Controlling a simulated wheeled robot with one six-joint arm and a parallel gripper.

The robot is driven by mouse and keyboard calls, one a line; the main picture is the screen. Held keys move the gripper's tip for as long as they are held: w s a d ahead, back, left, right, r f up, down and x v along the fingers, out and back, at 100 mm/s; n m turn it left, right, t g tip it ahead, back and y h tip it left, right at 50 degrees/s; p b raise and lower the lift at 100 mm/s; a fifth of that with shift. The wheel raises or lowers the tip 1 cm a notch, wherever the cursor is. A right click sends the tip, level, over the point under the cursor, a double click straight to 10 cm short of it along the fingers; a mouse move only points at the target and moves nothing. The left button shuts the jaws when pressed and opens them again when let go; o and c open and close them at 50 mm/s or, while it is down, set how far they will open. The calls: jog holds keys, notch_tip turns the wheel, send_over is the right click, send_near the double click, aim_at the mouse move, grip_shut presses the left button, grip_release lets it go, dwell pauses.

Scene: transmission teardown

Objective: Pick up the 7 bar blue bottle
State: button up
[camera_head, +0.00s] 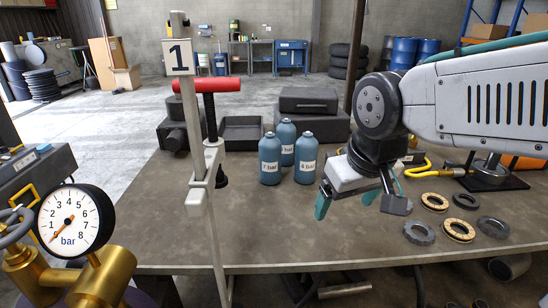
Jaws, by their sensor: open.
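Three blue bottles stand upright and close together on the brown table (200,238). The front left bottle (270,172) has a white label that appears to read "7 bar". The front right bottle (306,176) appears to read "4 bar". The rear bottle (286,130) is partly hidden behind them, and its number is hard to read. My gripper (358,204) is open and empty, pointing down above the table, to the right of the bottles and nearer the camera. Its teal-backed fingers are apart and touch no bottle.
A clamp stand (199,170) with a red handle and a "1" sign rises left of the bottles. A pressure gauge (75,221) is at front left. Black cases (309,100) stand behind the bottles. Several rings (458,230) lie at right. The table's front middle is clear.

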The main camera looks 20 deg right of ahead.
aim_at(273, 146)
jog(key=w+a+t, duration=0.1)
jog(key=w+t, duration=0.2)
jog(key=w, duration=0.5)
jog(key=w+a+t, duration=0.1)
jog(key=w+t, duration=0.1)
jog(key=w, duration=0.6)
jog(key=w+a+t+y, duration=0.1)
jog(key=w+t, duration=0.2)
jog(key=w, duration=0.6)
jog(key=shift+a+f+n+t, duration=0.15)
jog(key=shift+f+n+t, duration=0.15)
jog(key=shift+n, duration=0.1)
jog(key=shift+w+a+f, duration=0.1)
jog(key=shift+w+f, duration=0.05)
jog(key=shift+w, duration=0.35)
jog(key=shift+x, duration=3.6)
jog(key=c, duration=1.5)
jog(key=shift+c, duration=1.2)
jog(key=shift+r, duration=0.25)
